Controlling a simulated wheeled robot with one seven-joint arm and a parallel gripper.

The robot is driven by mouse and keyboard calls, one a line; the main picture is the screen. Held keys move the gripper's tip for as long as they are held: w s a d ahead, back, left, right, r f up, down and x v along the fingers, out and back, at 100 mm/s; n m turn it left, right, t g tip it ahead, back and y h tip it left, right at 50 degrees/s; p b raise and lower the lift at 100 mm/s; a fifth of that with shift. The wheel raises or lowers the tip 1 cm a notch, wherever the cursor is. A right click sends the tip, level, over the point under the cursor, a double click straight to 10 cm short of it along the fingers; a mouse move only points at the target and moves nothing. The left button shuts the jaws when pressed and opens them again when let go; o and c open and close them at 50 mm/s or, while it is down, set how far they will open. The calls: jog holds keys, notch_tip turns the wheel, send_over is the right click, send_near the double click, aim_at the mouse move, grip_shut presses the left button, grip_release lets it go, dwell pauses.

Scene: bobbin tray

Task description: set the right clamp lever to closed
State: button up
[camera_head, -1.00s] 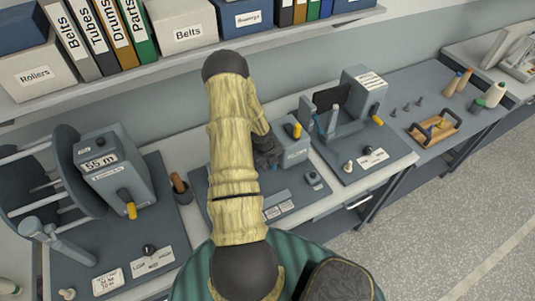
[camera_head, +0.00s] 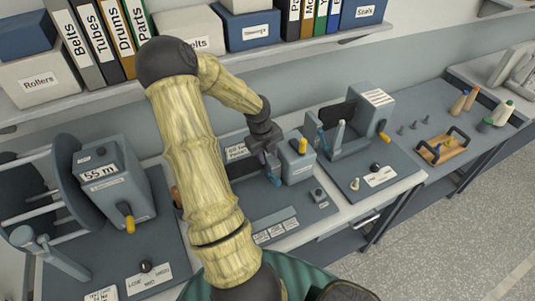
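Several grey bench devices carry yellow-tipped levers. The rightmost yellow lever (camera_head: 384,137) sits on the side of the right grey device (camera_head: 376,106). Another yellow lever (camera_head: 303,146) stands on the middle grey device (camera_head: 297,165). A third yellow lever (camera_head: 130,224) hangs down on the left device, marked 55 m (camera_head: 112,190). Which of these is the right clamp lever, I cannot tell. My gripper (camera_head: 273,176) is just left of the middle device, pointing down, apart from the rightmost lever. Its fingers are small and partly dark; I cannot tell their opening or any contact.
A wooden tray (camera_head: 458,151) with dark handles and several spools (camera_head: 470,98) stand at the right end of the bench. A shelf (camera_head: 190,62) with boxes and binders runs along the wall behind. My arm covers part of the bench between the left and middle devices.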

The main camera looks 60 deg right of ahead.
jog(key=shift+r, duration=0.35)
